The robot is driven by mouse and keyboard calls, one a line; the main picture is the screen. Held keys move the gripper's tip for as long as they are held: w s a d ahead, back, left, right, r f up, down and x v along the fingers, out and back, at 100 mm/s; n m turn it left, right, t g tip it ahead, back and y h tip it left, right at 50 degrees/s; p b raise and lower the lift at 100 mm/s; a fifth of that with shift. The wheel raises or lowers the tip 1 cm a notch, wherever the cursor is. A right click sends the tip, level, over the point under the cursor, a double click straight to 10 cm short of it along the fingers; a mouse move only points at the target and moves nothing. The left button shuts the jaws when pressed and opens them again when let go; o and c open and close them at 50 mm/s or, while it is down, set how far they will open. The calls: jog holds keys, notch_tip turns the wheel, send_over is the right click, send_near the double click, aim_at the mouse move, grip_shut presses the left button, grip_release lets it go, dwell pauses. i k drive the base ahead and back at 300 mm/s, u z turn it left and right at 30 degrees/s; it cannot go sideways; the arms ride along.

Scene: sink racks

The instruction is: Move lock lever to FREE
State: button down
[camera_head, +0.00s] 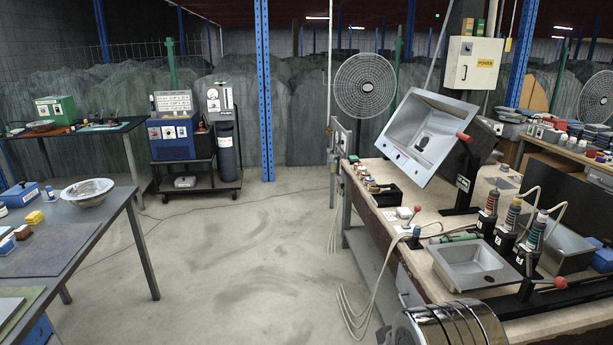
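Several levers show on the workbench at the right, and their labels are too small to read, so I cannot tell which is the lock lever. One red-knobbed lever (464,137) sits at the right side of a tilted metal sink (408,122) on a black stand. A second red-knobbed lever (559,283) lies low beside a level metal sink (480,268) at the bench front. FREE cannot be read anywhere. My gripper does not show in this view.
The workbench (408,227) carries several upright bottles with hoses (513,214). Pale cables hang from its front to the floor. A table with a metal bowl (87,190) stands at the left. A dark cart (200,186) stands behind. The concrete floor (235,260) between them is mostly clear.

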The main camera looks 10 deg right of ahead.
aim_at(418, 208)
jog(key=i, duration=2.55)
jog(key=z, duration=0.2)
